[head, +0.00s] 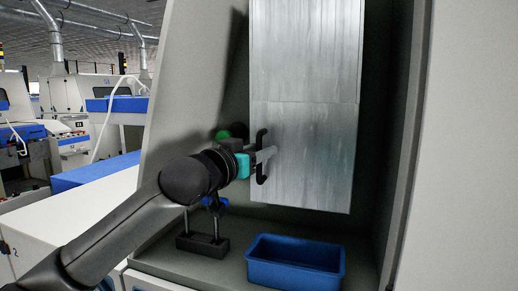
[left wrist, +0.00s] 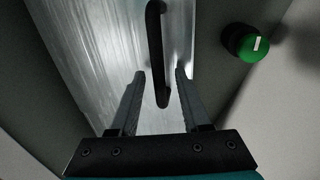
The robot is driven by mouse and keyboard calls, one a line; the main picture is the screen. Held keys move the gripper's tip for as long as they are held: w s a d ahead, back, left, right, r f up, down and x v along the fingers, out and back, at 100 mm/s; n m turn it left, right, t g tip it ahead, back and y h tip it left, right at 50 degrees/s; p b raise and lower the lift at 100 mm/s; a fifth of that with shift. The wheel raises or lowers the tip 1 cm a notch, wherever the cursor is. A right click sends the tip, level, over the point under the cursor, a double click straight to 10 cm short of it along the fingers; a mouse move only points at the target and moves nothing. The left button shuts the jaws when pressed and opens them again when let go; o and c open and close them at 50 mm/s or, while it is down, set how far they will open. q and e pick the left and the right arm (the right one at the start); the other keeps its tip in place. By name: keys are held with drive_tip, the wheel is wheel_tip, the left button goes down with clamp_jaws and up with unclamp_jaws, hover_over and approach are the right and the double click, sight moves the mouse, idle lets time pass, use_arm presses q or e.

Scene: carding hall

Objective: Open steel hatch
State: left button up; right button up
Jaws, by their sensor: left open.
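The steel hatch (head: 305,130) is a tall brushed metal panel in a recess of a pale machine housing. It also fills the middle of the left wrist view (left wrist: 95,50). Its black bar handle (head: 261,157) is upright near the hatch's left edge. My left gripper (head: 268,154) is at the handle. In the left wrist view the handle (left wrist: 157,50) runs down between the two open fingers (left wrist: 160,78), with a gap on each side. I cannot tell how deep the handle sits between them. My right gripper is in neither view.
A blue open bin (head: 295,270) stands on the ledge below the hatch, beside a small dark stand (head: 203,243). A green round knob (left wrist: 250,43) is on the wall near the handle. The housing's side wall (head: 460,150) bounds the right.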

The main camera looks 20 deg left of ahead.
use_arm(q)
drive_tip(key=shift+w, duration=0.1)
drive_tip(key=shift+c, duration=0.2)
clamp_jaws()
idle(1.3)
